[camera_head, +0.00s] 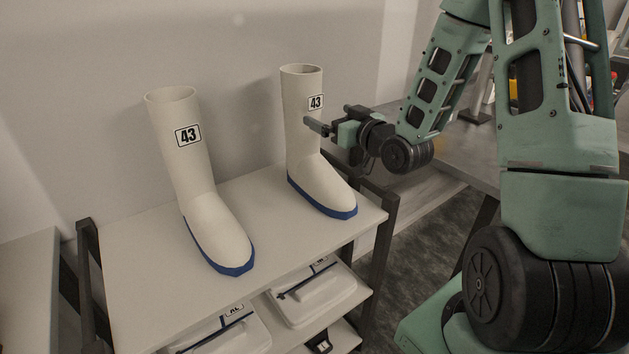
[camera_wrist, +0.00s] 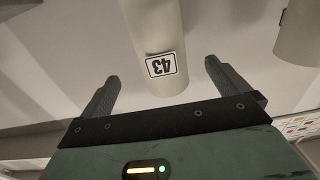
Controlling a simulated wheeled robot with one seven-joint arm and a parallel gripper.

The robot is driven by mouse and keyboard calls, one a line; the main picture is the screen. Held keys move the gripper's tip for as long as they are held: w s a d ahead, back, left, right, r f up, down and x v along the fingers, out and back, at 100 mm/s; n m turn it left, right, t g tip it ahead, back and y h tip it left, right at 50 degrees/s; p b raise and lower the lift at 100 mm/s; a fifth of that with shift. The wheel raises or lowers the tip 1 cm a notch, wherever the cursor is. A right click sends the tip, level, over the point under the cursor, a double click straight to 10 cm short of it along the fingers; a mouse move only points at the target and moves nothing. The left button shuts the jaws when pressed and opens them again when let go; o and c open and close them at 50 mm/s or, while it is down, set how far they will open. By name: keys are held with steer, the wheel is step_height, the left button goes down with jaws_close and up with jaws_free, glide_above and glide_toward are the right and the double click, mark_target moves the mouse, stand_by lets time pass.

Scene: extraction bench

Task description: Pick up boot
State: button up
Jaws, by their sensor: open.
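Two tall white boots with blue soles and "43" labels stand upright on a white shelf top (camera_head: 130,285). The left boot (camera_head: 203,205) stands apart from my arm. The right boot (camera_head: 302,150) is by my gripper (camera_head: 333,117), whose open fingers are at the shaft near label height. In the wrist view, upside down, the right boot's shaft (camera_wrist: 160,32) with its label appears between the two open fingers of my gripper (camera_wrist: 162,70). I cannot tell whether the fingers touch it. The left boot (camera_wrist: 312,30) shows at the right edge there.
White packages (camera_head: 318,297) with dark straps lie on the shelf below. Dark posts (camera_head: 380,245) stand at the shelf's ends. A wall (camera_head: 240,40) is close behind the boots. A grey bench (camera_head: 455,145) stands at the right, and another pale surface (camera_head: 28,285) at the left.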

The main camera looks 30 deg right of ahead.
mark_target(316, 107)
steer(key=w+p, duration=0.2)
steer(key=w, duration=0.7)
steer(key=shift+w+a, duration=0.1)
steer(key=shift+a, duration=0.1)
steer(key=shift+r, duration=0.15)
steer(key=c, duration=1.8)
